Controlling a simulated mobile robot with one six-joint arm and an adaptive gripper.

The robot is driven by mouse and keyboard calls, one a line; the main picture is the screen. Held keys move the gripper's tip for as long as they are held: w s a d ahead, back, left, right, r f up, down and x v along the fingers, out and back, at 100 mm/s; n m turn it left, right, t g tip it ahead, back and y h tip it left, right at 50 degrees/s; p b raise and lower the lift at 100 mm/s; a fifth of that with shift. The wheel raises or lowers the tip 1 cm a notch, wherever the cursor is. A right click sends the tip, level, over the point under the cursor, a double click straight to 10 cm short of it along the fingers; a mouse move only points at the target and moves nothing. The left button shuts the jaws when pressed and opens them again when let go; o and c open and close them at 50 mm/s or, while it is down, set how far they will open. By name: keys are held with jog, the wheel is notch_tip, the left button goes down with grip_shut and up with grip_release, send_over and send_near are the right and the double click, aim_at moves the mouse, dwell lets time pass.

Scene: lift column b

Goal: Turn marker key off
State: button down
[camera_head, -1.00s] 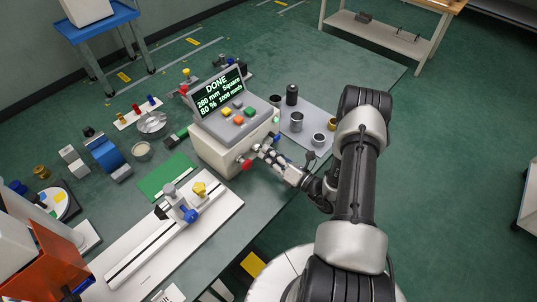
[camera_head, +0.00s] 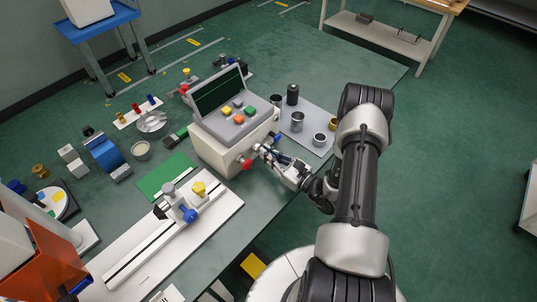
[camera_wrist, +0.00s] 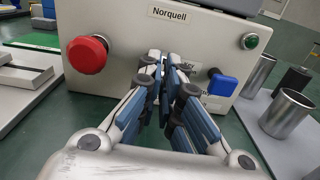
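The marker is a pale box-shaped machine (camera_head: 219,148) with a sloped button panel and a raised screen (camera_head: 217,89), which is dark. Its front face (camera_wrist: 118,58) carries a "Norquell" label, a red mushroom button (camera_wrist: 87,54), a blue knob or handle (camera_wrist: 223,85) and a small green lamp or button (camera_wrist: 250,41). My gripper (camera_head: 262,151) is at this front face, between the red button and the blue part. In the wrist view its fingertips (camera_wrist: 166,66) are drawn close together against the panel at the key's place. The fingers hide the key almost fully.
A grey mat (camera_head: 311,143) with several metal cups lies right of the machine. A white rail fixture (camera_head: 203,222) and a green mat (camera_head: 166,175) lie to its left. The dark green bench (camera_head: 252,208) is clear in front of it.

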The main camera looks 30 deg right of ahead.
jog(key=shift+n, duration=0.3)
jog(key=c, duration=1.8)
grip_release()
jog(key=v, duration=1.2)
jog(key=shift+r, duration=0.1)
